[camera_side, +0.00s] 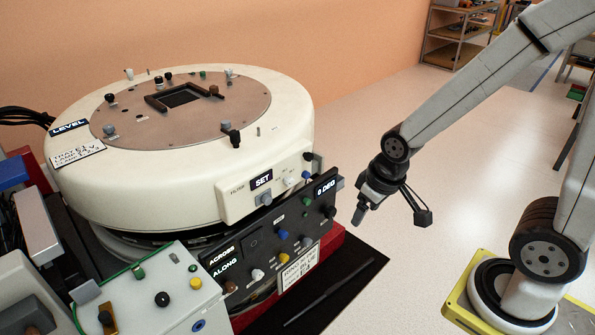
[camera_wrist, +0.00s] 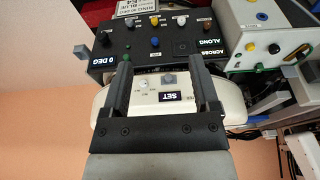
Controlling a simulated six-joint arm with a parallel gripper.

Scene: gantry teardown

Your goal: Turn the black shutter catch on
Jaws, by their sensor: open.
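My gripper (camera_side: 358,216) hangs in the air to the right of the round cream housing (camera_side: 130,190), apart from it, jaws open and empty. In the wrist view its two dark fingers (camera_wrist: 160,66) stand apart, with the SET plate (camera_wrist: 165,92) showing between them. I see no label reading shutter, so I cannot tell which part is the shutter catch. Black candidates are a fitting (camera_side: 231,133) on the near edge of the housing's top, a knob (camera_side: 158,82) at the top's back, and a small piece (camera_side: 312,160) at the housing's right side.
A black control panel (camera_side: 270,240) with coloured knobs stands below the housing. A pale switch box (camera_side: 150,285) is at front left. A dark mat (camera_side: 345,285) with a thin black rod (camera_side: 328,292) lies in front.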

